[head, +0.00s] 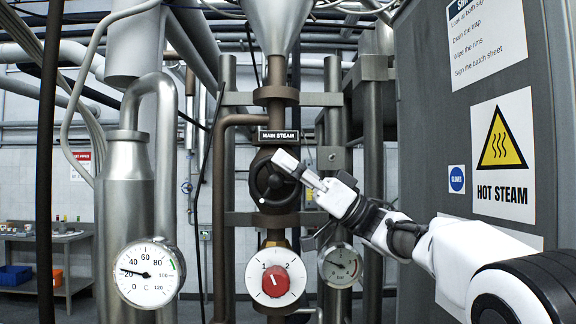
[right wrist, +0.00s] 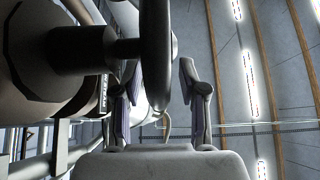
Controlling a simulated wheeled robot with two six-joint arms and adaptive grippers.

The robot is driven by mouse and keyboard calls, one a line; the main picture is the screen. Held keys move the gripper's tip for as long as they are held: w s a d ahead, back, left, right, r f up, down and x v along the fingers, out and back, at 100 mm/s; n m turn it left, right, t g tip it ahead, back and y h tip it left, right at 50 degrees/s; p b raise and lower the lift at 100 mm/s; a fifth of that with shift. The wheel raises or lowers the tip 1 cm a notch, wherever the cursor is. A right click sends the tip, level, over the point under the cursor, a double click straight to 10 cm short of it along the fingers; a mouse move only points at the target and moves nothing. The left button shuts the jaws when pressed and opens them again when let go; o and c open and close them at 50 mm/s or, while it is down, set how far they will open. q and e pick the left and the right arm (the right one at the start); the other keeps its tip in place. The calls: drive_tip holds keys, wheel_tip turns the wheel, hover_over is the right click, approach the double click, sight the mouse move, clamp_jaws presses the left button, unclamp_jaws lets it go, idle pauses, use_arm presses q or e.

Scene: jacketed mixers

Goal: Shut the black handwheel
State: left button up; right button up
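The black handwheel (head: 262,183) sits on the dark vertical pipe just below the "MAIN STEAM" label (head: 278,136). My right gripper (head: 288,166) reaches in from the right, at the wheel's upper right edge in the head view, and hides part of the rim. In the right wrist view, the handwheel rim (right wrist: 157,55) stands between the two fingers of my right gripper (right wrist: 160,90). The fingers are apart, with a clear gap between the rim and the right finger. Contact on the left finger cannot be told. My left gripper is not in view.
A red knob on a white dial (head: 275,279) is below the wheel. Round gauges (head: 146,273) (head: 340,265) flank it. A grey panel with a "HOT STEAM" sign (head: 502,155) stands close on the right. Vertical pipes crowd both sides of the wheel.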

drive_tip(key=shift+f, duration=0.1)
drive_tip(key=v, duration=1.2)
drive_tip(key=shift+a, duration=0.1)
drive_tip(key=shift+c, duration=1.4)
drive_tip(key=a+r+h+p, duration=0.4)
drive_tip(key=r+h+p, duration=0.1)
drive_tip(key=r+h, duration=0.25)
drive_tip(key=a+p, duration=0.1)
drive_tip(key=a, duration=0.6)
drive_tip(key=shift+w+a+f, duration=0.1)
drive_tip(key=shift+a, duration=0.35)
drive_tip(key=shift+c, duration=0.3)
drive_tip(key=shift+d, duration=0.25)
clamp_jaws()
